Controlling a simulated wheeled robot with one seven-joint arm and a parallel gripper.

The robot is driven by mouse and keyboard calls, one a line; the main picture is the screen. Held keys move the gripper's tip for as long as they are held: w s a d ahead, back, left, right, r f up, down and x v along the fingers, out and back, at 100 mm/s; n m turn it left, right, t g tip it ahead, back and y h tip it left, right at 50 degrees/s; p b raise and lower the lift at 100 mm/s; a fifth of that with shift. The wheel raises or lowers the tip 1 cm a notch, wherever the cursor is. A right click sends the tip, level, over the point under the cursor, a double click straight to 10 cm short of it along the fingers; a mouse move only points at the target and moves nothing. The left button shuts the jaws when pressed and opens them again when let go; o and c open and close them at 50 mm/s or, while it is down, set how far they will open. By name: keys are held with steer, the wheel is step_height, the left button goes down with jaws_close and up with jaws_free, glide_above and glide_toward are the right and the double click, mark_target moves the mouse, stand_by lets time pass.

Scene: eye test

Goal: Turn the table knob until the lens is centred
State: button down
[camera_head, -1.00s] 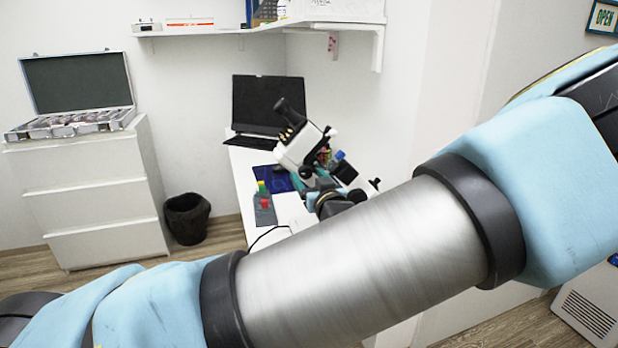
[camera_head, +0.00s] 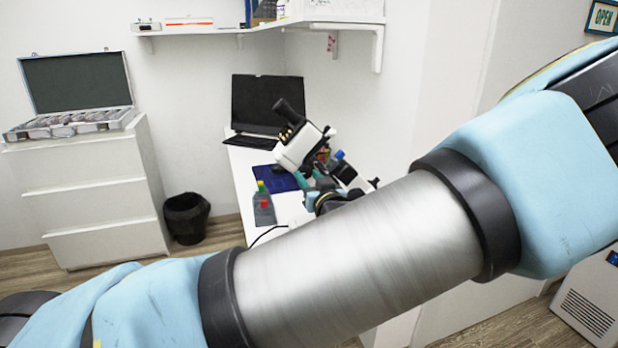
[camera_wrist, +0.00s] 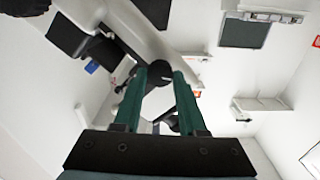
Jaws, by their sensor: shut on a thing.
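A white and black lens-measuring instrument (camera_head: 297,148) with a dark eyepiece stands tilted on the white table, partly hidden behind my arm. In the wrist view its white body (camera_wrist: 155,40) fills the top middle. My gripper (camera_wrist: 163,72) has two green fingers, shut on a dark knob (camera_wrist: 160,69) at the instrument's underside. In the head view the gripper (camera_head: 309,179) shows small beside the instrument, its wrist mostly hidden by my arm. The lens cannot be made out in either view, so its centring cannot be seen.
The white table (camera_head: 240,170) also bears an open black laptop (camera_head: 268,103), a blue mat (camera_head: 275,180) and small bottles (camera_head: 263,207). A white drawer cabinet (camera_head: 95,195) with an open lens case (camera_head: 75,85) and a black bin (camera_head: 186,217) stand left. A shelf (camera_head: 285,30) hangs above.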

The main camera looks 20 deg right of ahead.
steer(key=shift+m, duration=0.7)
steer(key=shift+c, duration=2.3)
jaws_free()
steer(key=s+a+b, duration=0.1)
steer(key=s+b, duration=0.1)
steer(key=s, duration=0.8)
steer(key=shift+s+a, duration=0.15)
steer(key=shift+s, duration=0.25)
